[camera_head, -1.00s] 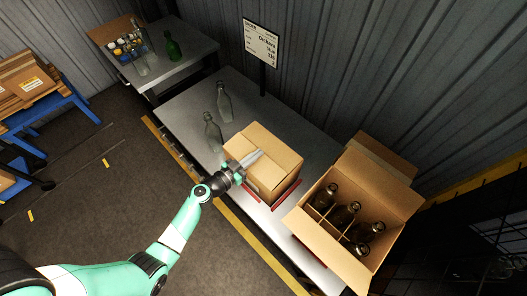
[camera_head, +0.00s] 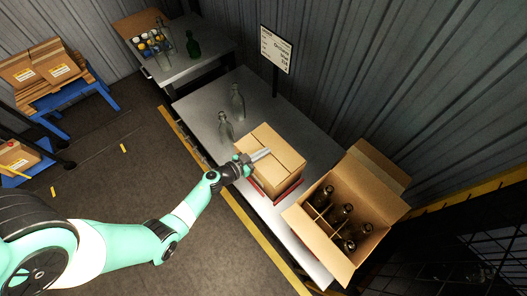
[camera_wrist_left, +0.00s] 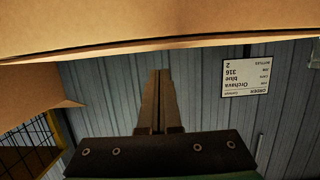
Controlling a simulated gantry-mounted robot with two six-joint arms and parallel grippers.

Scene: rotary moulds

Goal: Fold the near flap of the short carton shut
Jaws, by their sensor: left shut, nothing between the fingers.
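The short carton (camera_head: 283,147) sits on the grey table in the head view, its top looking mostly closed with a seam across it. My left gripper (camera_head: 262,154) is at its near-left top edge, fingers shut and empty, lying over the near part of the top. I cannot tell whether the near flap lies fully flat, as the fingers cover part of it. In the left wrist view the shut fingers (camera_wrist_left: 159,88) point up to a cardboard edge (camera_wrist_left: 150,38) that spans the top of the picture. My right gripper is not in view.
A taller open carton (camera_head: 320,238) with several dark bottles and raised flaps stands right of the short carton. Clear glass bottles (camera_head: 237,103) stand behind-left of it. A sign (camera_head: 276,50) stands at the table's back edge. A second table (camera_head: 187,67) is further back.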

